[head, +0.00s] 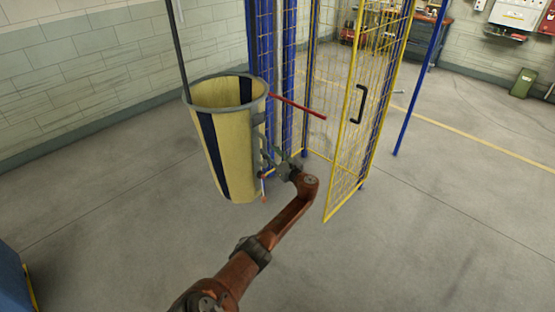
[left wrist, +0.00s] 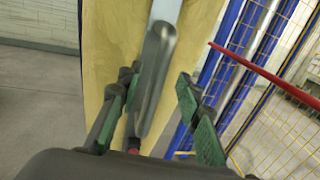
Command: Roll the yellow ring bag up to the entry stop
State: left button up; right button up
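The yellow ring bag (head: 232,150) hangs upright below a dark pole at the left of the blue cage posts; it is tall, with dark stripes and a grey open rim. Its yellow side fills the middle of the left wrist view (left wrist: 105,45). My left gripper (head: 268,156) is at the bag's right side. In the left wrist view its green-padded fingers (left wrist: 157,88) are apart, with a grey handle (left wrist: 154,75) between them and gaps visible beside it. A red bar (head: 298,106) sticks out right of the bag; I cannot tell whether it is the entry stop. My right gripper is out of view.
A yellow mesh door (head: 366,110) with a black handle stands open right of my left arm. Blue posts (head: 288,75) rise just behind the bag. A blue object (head: 14,280) is at the lower left. The grey floor in front is clear.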

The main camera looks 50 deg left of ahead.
pick_arm(q)
jog(key=s+d, duration=0.1)
jog(key=d, duration=0.6)
jog(key=shift+d, duration=0.35)
jog(key=shift+s, duration=0.1)
dwell(0.6)
